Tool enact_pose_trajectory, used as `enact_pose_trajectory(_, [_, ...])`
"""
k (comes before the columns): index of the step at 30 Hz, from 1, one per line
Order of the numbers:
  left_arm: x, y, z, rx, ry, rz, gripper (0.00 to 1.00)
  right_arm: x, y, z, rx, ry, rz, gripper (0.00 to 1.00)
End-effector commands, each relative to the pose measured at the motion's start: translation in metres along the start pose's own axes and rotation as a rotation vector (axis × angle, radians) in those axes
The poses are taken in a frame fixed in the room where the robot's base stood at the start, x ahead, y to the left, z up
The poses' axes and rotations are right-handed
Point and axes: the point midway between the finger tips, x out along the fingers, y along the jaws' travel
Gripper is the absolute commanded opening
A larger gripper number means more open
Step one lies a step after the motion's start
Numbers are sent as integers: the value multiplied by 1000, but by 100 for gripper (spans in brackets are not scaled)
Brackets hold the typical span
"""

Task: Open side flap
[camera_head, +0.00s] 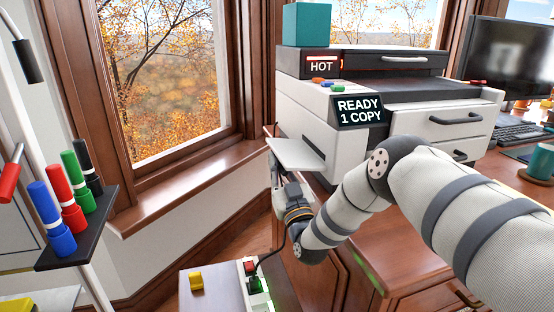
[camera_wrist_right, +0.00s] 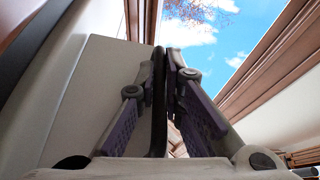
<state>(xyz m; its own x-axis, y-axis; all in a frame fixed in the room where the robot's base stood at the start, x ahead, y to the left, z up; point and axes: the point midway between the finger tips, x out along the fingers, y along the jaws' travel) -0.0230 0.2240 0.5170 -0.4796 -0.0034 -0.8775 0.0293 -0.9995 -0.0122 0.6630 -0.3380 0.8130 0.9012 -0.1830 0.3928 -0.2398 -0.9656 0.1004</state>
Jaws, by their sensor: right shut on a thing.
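The printer (camera_head: 420,125) stands on the wooden cabinet, and a pale flap-like panel (camera_head: 297,153) sticks out from its left side, nearly level. My right gripper (camera_head: 277,172) is at the outer left end of this panel, partly hidden below it. In the right wrist view the fingers (camera_wrist_right: 162,75) are shut on a thin dark upright bar (camera_wrist_right: 159,105), which looks like part of the side flap. A broad pale panel (camera_wrist_right: 85,95) lies left of the fingers. My left gripper is not in view.
A window ledge (camera_head: 190,180) runs left of the printer. A marker rack (camera_head: 95,225) stands at the far left. A teal box (camera_head: 307,25) sits on the printer.

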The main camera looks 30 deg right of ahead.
Motion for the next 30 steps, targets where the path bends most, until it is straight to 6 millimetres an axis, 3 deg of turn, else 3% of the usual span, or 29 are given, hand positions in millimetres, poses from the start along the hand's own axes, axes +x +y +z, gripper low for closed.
enact_pose_trajectory(25, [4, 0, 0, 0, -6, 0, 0, -5, 2, 11, 2, -5, 0, 0])
enact_pose_trajectory(27, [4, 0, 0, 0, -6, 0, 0, -5, 2, 11, 2, -5, 0, 17])
enact_pose_trajectory(30, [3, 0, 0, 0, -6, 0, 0, -5, 2, 11, 2, -4, 0, 17])
